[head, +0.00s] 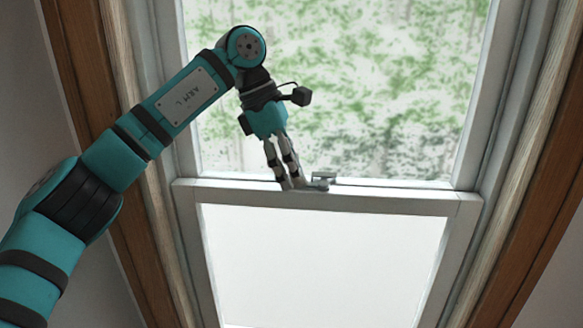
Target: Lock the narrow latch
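The narrow latch (322,180) is a small grey metal piece on top of the window's middle rail (390,199), near its centre. My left gripper (292,184) points down at the rail just left of the latch. Its fingertips are at the latch's left end, and I cannot tell if they touch it. The fingers look close together, but their gap is unclear at this size. The fingers hide part of the latch's left side. My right gripper is not in view.
The upper glass pane (370,90) shows blurred greenery behind the arm. The lower pane (320,265) is plain white. Wooden trim (535,195) runs along both sides of the window. The rail right of the latch is clear.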

